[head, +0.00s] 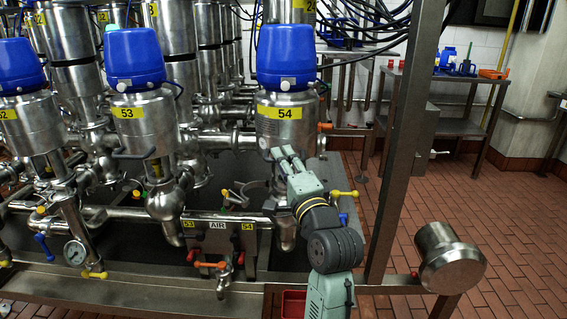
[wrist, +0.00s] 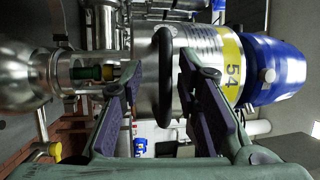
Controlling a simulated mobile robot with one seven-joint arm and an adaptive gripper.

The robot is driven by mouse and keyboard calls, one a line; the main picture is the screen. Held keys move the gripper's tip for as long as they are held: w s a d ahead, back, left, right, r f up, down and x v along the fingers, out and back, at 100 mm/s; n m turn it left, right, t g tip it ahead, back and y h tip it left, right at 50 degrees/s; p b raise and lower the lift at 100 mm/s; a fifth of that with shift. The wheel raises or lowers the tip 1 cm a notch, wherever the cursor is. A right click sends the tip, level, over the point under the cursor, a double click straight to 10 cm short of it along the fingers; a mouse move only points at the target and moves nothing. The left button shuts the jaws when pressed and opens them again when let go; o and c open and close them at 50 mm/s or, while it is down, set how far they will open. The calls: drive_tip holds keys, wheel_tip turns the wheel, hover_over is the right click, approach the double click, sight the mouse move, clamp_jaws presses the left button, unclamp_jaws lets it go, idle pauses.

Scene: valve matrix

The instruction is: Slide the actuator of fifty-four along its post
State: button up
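The actuator of fifty-four (head: 287,122) is a steel cylinder with a yellow 54 label and a blue cap, upright at the right end of the front row. In the wrist view it lies sideways (wrist: 205,45), its blue cap to the right. A black bar handle (wrist: 166,78) crosses its lower end. The steel post below shows an open window with green and yellow parts (wrist: 92,73). My gripper (head: 284,153) is at the actuator's lower end. In the wrist view its fingers (wrist: 160,72) are spread, with the handle between them and gaps on both sides.
Valve 53 (head: 144,122) stands to the left. A yellow-handled tap (head: 344,193) is just right of my gripper. A steel frame post (head: 405,140) rises to the right of my arm. Tiled floor (head: 505,235) is open at the right.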

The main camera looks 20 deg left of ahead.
drive_tip(key=v, duration=0.7)
